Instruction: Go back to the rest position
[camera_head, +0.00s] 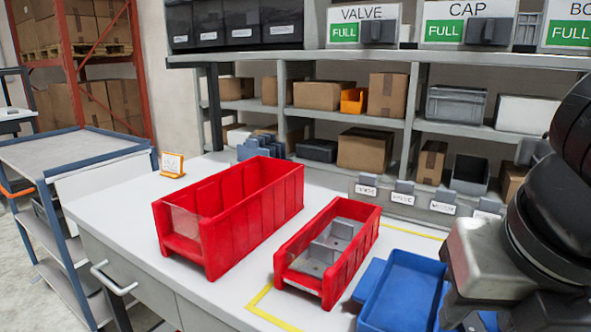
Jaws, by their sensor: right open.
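My right arm comes in from the right edge, dark and bulky. Its right gripper (474,318) hangs at the lower right over the blue tray (397,290), with its jaws open and its fingertips near the picture's bottom edge. I see nothing held in it. My left gripper is not in view. A large red bin (235,222) and a smaller red bin (342,268) with grey dividers stand on the white workbench (125,205), left of the gripper and apart from it.
Yellow tape (262,308) marks an area around the small red bin and blue tray. Small grey labelled holders (403,193) line the bench's back. Shelves with boxes (365,148) stand behind, under VALVE and CAP dispensers (467,30). A blue-framed cart (70,150) stands left.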

